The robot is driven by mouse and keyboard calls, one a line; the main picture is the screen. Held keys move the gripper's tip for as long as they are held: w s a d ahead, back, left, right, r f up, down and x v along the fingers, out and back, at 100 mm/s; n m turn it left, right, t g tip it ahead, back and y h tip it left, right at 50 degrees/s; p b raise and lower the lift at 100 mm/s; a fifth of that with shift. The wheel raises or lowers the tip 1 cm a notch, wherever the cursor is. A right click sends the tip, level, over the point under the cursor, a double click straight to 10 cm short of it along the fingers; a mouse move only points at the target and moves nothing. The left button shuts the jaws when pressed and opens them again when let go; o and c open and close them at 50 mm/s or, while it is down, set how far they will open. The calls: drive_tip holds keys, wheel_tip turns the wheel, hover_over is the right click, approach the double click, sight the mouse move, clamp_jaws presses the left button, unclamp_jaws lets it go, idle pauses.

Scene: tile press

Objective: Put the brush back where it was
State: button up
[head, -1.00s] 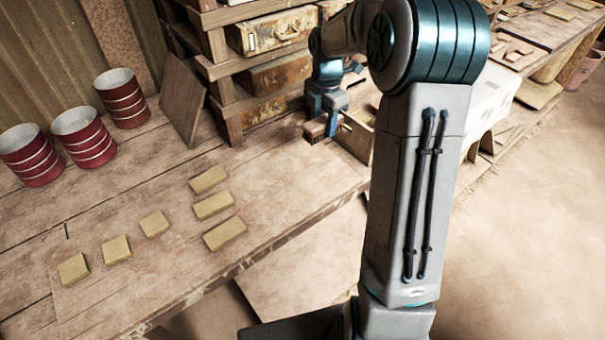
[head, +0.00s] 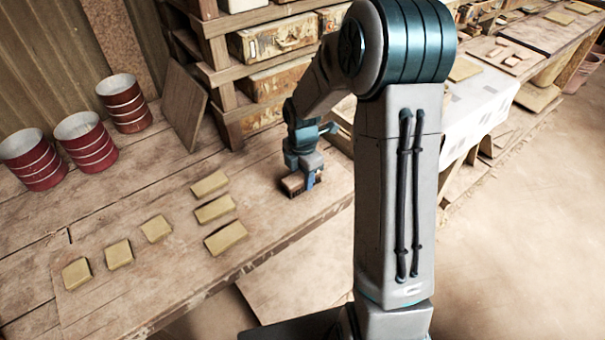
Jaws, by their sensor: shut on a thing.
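The brush (head: 292,184) is a small brown block with a dark underside. It is held in my gripper (head: 303,176), which is shut on it. In the head view it is low over the wooden bench, right of the yellow tiles, near the front edge. I cannot tell whether its underside touches the bench top. My gripper's fingers partly hide the brush.
Several yellow tiles (head: 215,208) lie on the bench (head: 130,225) to the left. Three red cans (head: 86,138) and a leaning board (head: 184,107) stand behind. A wooden rack with worn cases (head: 272,40) rises at the back.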

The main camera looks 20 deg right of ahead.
drive_tip(key=shift+f, duration=0.2)
drive_tip(key=o, duration=0.9)
drive_tip(key=shift+r, duration=0.1)
wheel_tip(320, 180, up, 11)
drive_tip(key=shift+s+r+m+t, duration=0.5)
drive_tip(key=shift+s+r+m, duration=0.55)
drive_tip(key=shift+s+m, duration=2.6)
drive_tip(key=shift+s+r+m+t, duration=0.5)
drive_tip(key=shift+s+r+m, duration=0.5)
drive_tip(key=shift+s+m, duration=2.6)
drive_tip(key=shift+s+r+m+t, duration=0.5)
drive_tip(key=shift+s+r+m, duration=0.55)
drive_tip(key=shift+s+m, duration=2.6)
